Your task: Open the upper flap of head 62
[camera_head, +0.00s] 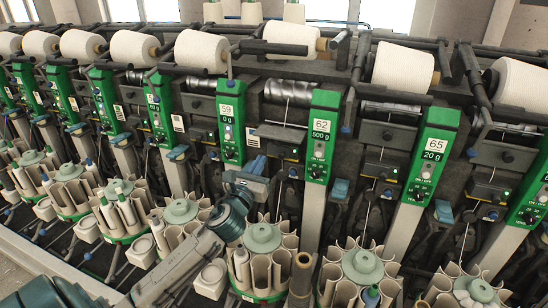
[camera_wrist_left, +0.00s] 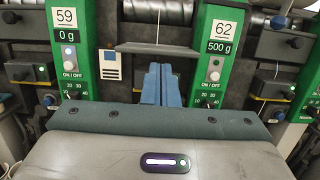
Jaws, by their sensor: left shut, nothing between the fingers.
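Head 62 has a green panel (camera_head: 321,135) marked "62" and "500 g", right of centre in the head view. The same panel (camera_wrist_left: 216,50) stands right of my fingers in the left wrist view. My left gripper (camera_head: 258,165) has its blue fingers shut and empty, pointing at the dark machine front between the panels of heads 59 and 62. In the left wrist view the closed fingers (camera_wrist_left: 160,72) point up the middle, below a shiny drum (camera_wrist_left: 158,10). They hide part of the front there. My right gripper is not in view.
Head 59's panel (camera_head: 231,118) is left of my gripper and head 65's panel (camera_head: 429,155) is to the right. White cones (camera_head: 291,37) line the top. Round magazines with tubes (camera_head: 263,238) crowd the front, close to my left arm.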

